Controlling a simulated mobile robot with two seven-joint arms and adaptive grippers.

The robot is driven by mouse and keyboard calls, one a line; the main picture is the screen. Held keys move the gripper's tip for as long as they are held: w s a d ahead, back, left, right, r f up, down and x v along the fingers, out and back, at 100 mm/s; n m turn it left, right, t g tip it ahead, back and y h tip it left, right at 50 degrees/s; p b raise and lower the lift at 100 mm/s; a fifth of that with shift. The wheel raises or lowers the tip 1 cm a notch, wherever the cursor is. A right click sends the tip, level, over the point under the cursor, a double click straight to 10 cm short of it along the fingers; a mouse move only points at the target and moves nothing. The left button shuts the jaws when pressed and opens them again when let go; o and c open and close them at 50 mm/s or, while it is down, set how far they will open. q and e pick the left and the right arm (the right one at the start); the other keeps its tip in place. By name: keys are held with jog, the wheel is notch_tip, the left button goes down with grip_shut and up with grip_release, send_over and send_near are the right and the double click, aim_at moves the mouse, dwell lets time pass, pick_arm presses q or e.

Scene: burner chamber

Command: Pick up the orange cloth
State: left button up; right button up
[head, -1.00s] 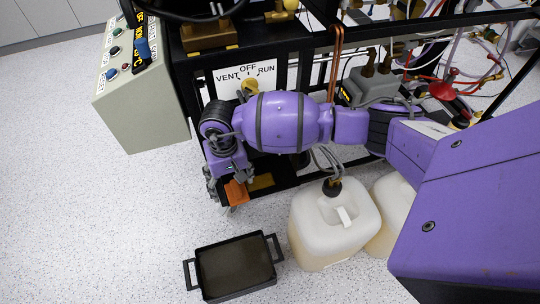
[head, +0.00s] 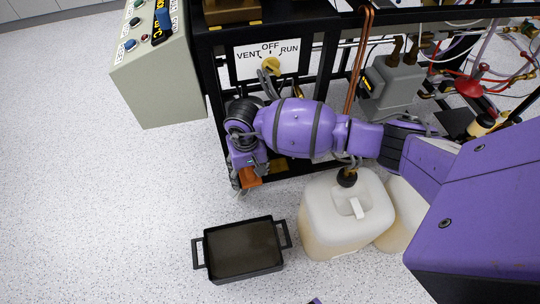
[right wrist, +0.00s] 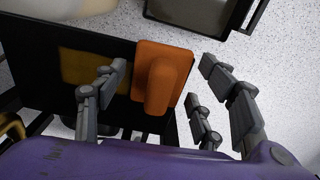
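The orange cloth (right wrist: 163,82) shows in the right wrist view as a flat orange piece with a raised ridge, at the edge of a dark shelf. In the head view its orange (head: 250,178) shows partly behind my right gripper (head: 242,182). In the right wrist view my right gripper (right wrist: 160,90) is open. One finger is left of the cloth and two are right of it, with gaps visible beside the cloth. I cannot tell the exact height between fingers and cloth. My left gripper is not in view.
A black tray with handles (head: 281,262) stands on the floor below. A whitish jug (head: 325,215) stands right of it. The black frame holds a VENT/OFF/RUN panel (head: 250,65) above my right wrist. A control console (head: 160,85) is at left. Floor at left is clear.

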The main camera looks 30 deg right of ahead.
aim_at(249, 169)
jog(key=shift+w+r, duration=0.1)
jog(key=c, duration=0.8)
jog(key=shift+w+r, duration=0.1)
jog(key=shift+r, duration=0.45)
notch_tip(249, 169, up, 3)
jog(key=shift+f+p, duration=0.15)
jog(key=shift+p, duration=0.35)
jog(key=shift+s+d+r+p, duration=0.5)
jog(key=shift+s+d+r, duration=0.45)
jog(key=shift+s+r, duration=0.9)
jog(key=shift+s+d+r+p, duration=0.5)
jog(key=shift+s+d+r, duration=0.6)
jog(key=shift+s, duration=1.4)
jog(key=shift+s+d+r+p, duration=0.5)
jog(key=shift+s+d+r, duration=0.35)
jog(key=shift+s+r, duration=1.05)
jog(key=shift+s+f, duration=0.3)
